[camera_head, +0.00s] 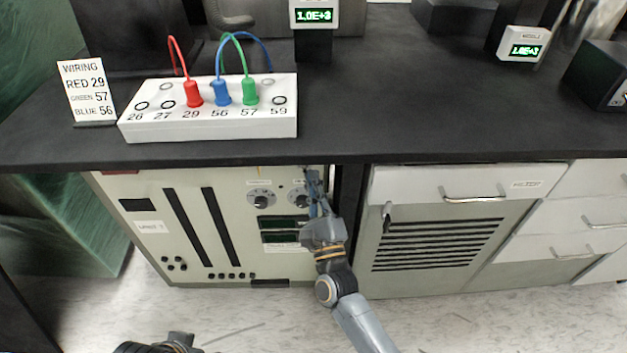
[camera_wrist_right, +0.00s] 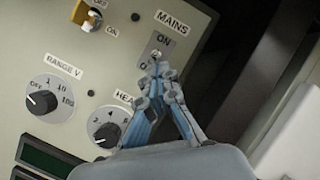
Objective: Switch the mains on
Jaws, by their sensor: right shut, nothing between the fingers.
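The mains switch plate (camera_wrist_right: 168,42) is on the upper right of the pale cabinet panel in the right wrist view, labelled MAINS and ON. A small toggle tip (camera_wrist_right: 155,54) shows just beyond my fingertips. My right gripper (camera_wrist_right: 160,72) is shut and empty, its fingertips at the lower part of the plate; contact with the toggle cannot be told. In the head view my right gripper (camera_head: 314,180) reaches the panel's upper right corner and hides the switch. My left gripper (camera_head: 172,342) is only partly visible at the bottom edge.
The cabinet panel (camera_head: 150,250) has RANGE (camera_wrist_right: 45,98) and HEATER (camera_wrist_right: 108,127) knobs and a yellow switch (camera_wrist_right: 92,18) near the mains plate. The black worktop (camera_head: 400,120) overhangs it. A white terminal block (camera_head: 210,125) with red, blue and green plugs stands above.

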